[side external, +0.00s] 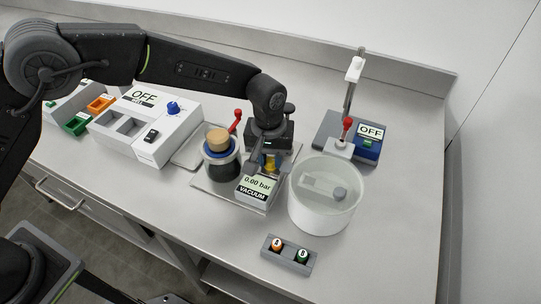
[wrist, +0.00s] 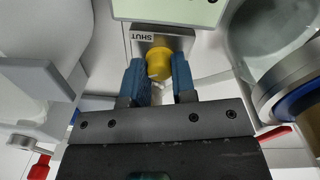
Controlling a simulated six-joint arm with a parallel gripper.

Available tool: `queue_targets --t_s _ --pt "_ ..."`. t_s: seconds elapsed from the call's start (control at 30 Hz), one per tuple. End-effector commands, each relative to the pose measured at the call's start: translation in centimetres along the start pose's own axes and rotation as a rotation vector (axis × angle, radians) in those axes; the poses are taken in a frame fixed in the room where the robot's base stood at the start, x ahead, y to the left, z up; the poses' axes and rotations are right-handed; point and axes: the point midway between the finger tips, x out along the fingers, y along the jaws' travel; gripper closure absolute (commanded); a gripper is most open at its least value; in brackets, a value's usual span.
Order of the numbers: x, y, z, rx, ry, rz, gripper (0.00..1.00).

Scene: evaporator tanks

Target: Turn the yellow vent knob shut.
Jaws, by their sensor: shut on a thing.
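The yellow vent knob (wrist: 160,64) sits between the blue fingertips of my gripper (wrist: 158,82) in the wrist view. A plate marked SHUT (wrist: 150,38) is behind it. In the side external view, my gripper (side external: 269,160) points down behind the vacuum gauge, and a little of the yellow knob (side external: 270,167) shows between the fingers. My gripper is shut on the knob. The vacuum gauge (side external: 256,190) reads 0.00 bar. The knob's exact turn angle is hard to tell.
A dark jar with a cork-coloured top (side external: 218,140) stands close left of my gripper. A clear-walled white bath (side external: 327,205) stands close right. A red-handled valve (side external: 236,120) rises behind the jar.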

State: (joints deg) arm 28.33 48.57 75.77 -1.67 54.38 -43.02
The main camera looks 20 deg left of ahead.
Motion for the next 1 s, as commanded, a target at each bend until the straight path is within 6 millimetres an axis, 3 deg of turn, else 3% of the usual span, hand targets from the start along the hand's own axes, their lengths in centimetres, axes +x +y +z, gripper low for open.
queue_targets --t_s 0.4,0.87,0.9,1.0 --pt "-0.07 0.02 -0.05 0.167 -0.005 0.001 0.99" --pt "-0.08 0.02 -0.05 0.181 -0.005 0.001 0.99" --pt "-0.08 0.03 -0.05 0.181 -0.005 0.001 0.72" --pt "-0.07 0.02 -0.05 0.18 -0.005 0.001 0.63"
